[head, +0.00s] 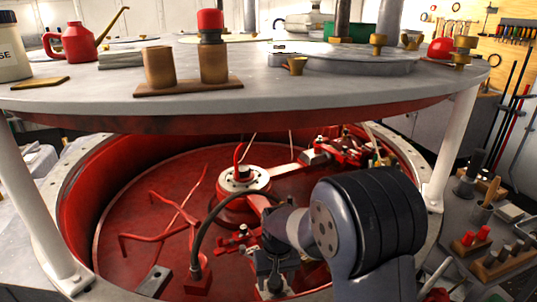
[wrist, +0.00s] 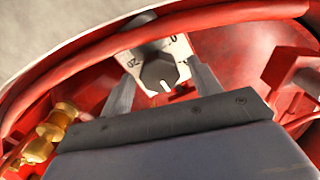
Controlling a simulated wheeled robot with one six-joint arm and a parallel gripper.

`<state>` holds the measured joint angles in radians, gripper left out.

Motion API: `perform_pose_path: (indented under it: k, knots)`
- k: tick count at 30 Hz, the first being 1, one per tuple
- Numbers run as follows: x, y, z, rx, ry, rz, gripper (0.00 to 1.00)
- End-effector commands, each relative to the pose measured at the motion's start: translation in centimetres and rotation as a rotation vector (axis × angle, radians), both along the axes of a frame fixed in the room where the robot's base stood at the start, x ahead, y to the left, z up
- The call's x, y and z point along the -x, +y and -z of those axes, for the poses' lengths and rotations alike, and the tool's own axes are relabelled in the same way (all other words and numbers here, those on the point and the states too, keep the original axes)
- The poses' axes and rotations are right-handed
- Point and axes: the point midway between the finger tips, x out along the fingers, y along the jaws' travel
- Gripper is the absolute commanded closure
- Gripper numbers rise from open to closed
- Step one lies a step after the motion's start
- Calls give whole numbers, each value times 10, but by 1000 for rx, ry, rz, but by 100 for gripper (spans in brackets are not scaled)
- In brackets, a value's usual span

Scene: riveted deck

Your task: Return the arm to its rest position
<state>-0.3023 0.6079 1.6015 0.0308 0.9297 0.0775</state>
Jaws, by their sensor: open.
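My arm reaches into the red round well under the raised deck in the head view, its large dark joint at the lower right. My gripper (wrist: 161,72) is open in the wrist view, with its two grey fingers spread. A dark dial knob (wrist: 157,74) on a pale plate (wrist: 182,51) marked with numbers, including 20, shows between and beyond the fingers. I cannot tell whether the fingers touch it. In the head view I cannot make out the fingertips.
The round grey deck (head: 120,97) overhangs the well, on white posts (head: 42,215). The red well wall (head: 85,195) curves around my arm. A central hub (head: 244,180) and red pipes (head: 160,238) stand inside. Brass fittings (wrist: 52,132) lie left of my gripper. A tool bench (head: 510,265) is at right.

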Motion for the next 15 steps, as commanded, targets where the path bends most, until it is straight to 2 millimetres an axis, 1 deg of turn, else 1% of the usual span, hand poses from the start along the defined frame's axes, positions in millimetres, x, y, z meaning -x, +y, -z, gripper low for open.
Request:
perform_pose_path:
  k: [15]
  knots:
    - [0, 1, 0, 0, 0, -429, 40]
